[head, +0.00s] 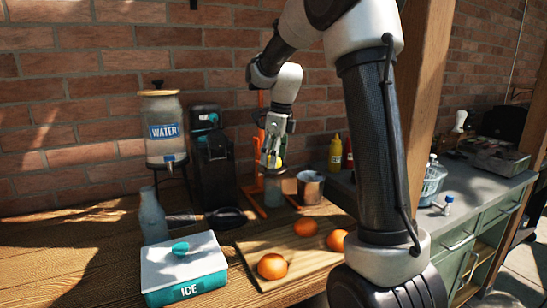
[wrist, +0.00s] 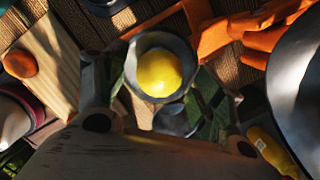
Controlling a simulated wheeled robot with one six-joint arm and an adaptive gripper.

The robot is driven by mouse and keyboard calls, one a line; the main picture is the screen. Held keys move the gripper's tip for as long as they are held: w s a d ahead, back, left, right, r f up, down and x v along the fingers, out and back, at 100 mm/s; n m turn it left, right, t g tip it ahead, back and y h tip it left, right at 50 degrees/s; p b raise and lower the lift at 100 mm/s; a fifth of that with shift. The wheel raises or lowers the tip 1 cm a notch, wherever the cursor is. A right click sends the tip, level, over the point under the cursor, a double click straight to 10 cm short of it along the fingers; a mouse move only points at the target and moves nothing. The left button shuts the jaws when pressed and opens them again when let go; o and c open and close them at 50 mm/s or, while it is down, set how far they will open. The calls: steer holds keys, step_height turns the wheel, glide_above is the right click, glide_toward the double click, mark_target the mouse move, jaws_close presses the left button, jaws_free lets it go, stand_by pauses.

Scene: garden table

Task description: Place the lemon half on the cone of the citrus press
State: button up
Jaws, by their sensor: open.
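The lemon half (wrist: 158,73) is a yellow dome, round side up, in the round grey cup (wrist: 138,49) of the citrus press. The cone is hidden beneath it. The press has an orange frame (head: 249,200), which also shows in the wrist view (wrist: 255,30). My gripper (head: 273,158) is over the press, pointing down. In the wrist view its fingers (wrist: 158,88) are open, one on each side of the lemon half and apart from it. A sliver of yellow shows beside the fingers in the head view.
A metal pot (head: 310,188) stands close right of the press, with mustard (head: 335,153) and red bottles behind. A black machine (head: 211,160) and water dispenser (head: 164,130) stand left. A cutting board (head: 262,243) with oranges (head: 272,266) and an ice box (head: 184,270) are in front.

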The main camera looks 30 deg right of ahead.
step_height(320, 180, up, 12)
steer(key=s+d, duration=0.1)
steer(key=s+a+n+t, duration=0.1)
steer(key=s+n+t, duration=0.1)
steer(key=s+n, duration=1.25)
steer(key=s+f+n+t+h, duration=0.1)
steer(key=s+f+n, duration=0.8)
steer(key=s+n, duration=0.3)
steer(key=s, duration=0.3)
steer(key=shift+a+f, duration=0.2)
steer(key=shift+a, duration=0.1)
